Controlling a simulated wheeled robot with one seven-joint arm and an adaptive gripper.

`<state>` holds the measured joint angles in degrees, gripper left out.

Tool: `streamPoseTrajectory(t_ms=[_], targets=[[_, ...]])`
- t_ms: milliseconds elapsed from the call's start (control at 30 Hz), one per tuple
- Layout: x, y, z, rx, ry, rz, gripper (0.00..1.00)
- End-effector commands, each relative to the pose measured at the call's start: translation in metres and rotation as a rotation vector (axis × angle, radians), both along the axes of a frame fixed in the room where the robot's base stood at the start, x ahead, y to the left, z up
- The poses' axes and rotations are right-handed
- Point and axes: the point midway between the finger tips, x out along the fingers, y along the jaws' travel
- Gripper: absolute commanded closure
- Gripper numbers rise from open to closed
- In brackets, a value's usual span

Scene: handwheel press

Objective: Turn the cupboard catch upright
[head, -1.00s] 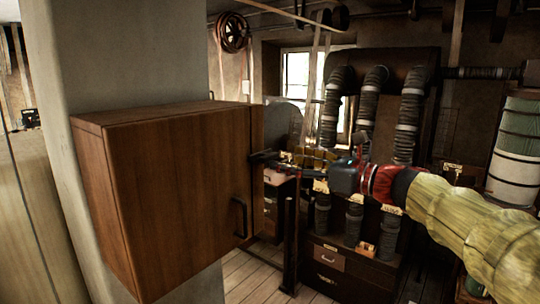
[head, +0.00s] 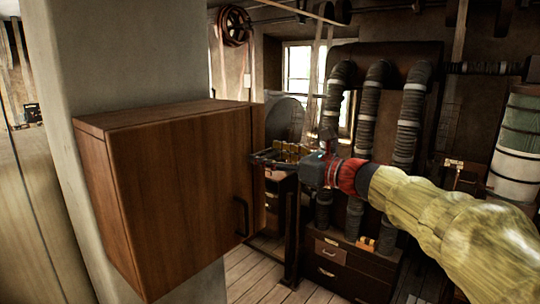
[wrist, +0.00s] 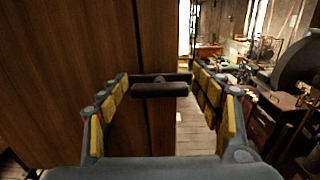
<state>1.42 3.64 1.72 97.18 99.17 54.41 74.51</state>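The wooden cupboard (head: 180,185) hangs on a pale pillar, its door shut. The dark catch (wrist: 160,89) is a short bar at the cupboard's side edge; in the wrist view it lies roughly level, across the picture. My gripper (wrist: 160,76) is open, with its yellow-padded fingers on either side of the catch. The catch's bar shows between the fingers, and I see no clear contact. In the head view my gripper (head: 262,157) is at the cupboard's right edge, and the fingers largely cover the catch there.
A black door handle (head: 240,216) sits low on the cupboard's front. A dark machine with ribbed hoses (head: 376,105) and drawers stands behind my arm. Wooden floor (head: 262,280) is open below the cupboard's right side.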

Motion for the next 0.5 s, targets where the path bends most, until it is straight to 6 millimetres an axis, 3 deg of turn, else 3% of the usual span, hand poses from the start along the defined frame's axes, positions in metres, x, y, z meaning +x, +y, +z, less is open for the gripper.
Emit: streamPoseTrajectory(t_ms=[500], targets=[[0.0001,0.0001,0.0001,0.0,0.0,0.0,0.67]])
